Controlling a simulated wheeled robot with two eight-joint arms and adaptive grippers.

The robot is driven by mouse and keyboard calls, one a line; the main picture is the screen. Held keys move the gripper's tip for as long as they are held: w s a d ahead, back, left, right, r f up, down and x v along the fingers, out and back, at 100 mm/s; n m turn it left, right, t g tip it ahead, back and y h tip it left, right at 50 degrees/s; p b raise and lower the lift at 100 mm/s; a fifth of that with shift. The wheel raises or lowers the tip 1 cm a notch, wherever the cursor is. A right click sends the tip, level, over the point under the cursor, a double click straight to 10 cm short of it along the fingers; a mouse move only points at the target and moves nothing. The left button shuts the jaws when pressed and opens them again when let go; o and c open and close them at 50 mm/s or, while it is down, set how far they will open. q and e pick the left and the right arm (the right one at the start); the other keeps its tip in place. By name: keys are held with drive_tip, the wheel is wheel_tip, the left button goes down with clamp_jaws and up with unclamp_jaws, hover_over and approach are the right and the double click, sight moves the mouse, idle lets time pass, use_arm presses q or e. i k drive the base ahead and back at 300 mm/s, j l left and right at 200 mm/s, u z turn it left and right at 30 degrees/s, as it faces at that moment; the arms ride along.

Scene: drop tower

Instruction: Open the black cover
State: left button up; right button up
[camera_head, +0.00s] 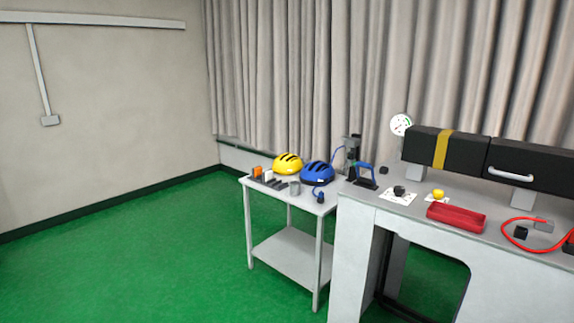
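A long black casing stands raised above the grey bench at the right. Its right part, a black cover (545,163) with a pale bar handle (511,174) low on its front, looks closed. The cover's right end is cut off by the picture edge. The left part of the casing (470,149) carries a yellow band (442,149). Neither of my grippers is in view, and nothing touches the handle.
The grey bench (350,230) holds a red tray (456,217), a red hose (509,220), a blue-handled tool (364,174) and small parts. A white side table (290,258) carries yellow (288,163) and blue (316,174) helmets. Green floor (150,260) at left is clear.

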sight(544, 167)
drive_tip(key=z, duration=1.4)
